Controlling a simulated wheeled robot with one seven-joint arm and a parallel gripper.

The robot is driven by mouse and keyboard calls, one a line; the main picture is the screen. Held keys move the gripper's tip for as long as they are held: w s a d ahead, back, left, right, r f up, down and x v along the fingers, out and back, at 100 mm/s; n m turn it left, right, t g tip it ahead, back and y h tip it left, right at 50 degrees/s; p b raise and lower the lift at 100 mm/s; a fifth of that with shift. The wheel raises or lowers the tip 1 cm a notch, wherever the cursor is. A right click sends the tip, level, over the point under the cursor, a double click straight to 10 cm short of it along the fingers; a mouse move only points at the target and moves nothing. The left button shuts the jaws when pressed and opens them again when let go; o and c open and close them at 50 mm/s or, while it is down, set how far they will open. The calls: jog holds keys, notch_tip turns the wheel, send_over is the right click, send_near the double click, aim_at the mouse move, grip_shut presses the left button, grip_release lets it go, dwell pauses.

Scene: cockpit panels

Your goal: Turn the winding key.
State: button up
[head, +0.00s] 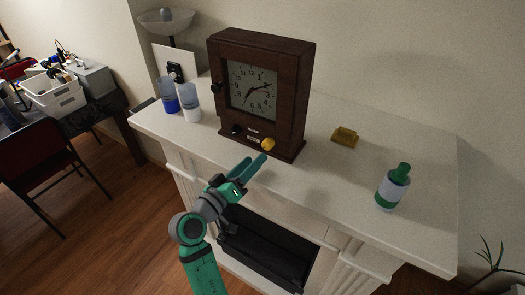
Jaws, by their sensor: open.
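A dark brown wooden clock (285,85) with a square dial stands upright on the white mantel. Low on its front, at the right, is a round yellow knob-like part (268,144), which looks like the winding key. A small dark knob (236,130) sits to its left, with small labels between them. My gripper (257,159) is open and empty, in front of the clock's lower edge. Its fingers point up and right toward the yellow part and appear just short of it. The exact gap in depth cannot be told.
Blue and white cups (191,103) stand left of the clock on the mantel (325,175). A small yellow block-like object (344,137) and a green-and-white container (391,188) are to the right. A dark fireplace opening (265,250) is below. A red chair (40,160) stands at left.

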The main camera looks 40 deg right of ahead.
aim_at(266, 147)
jog(key=x, duration=0.6)
jog(key=shift+w+d, duration=0.1)
jog(key=shift+d, duration=0.1)
jog(key=c, duration=1.1)
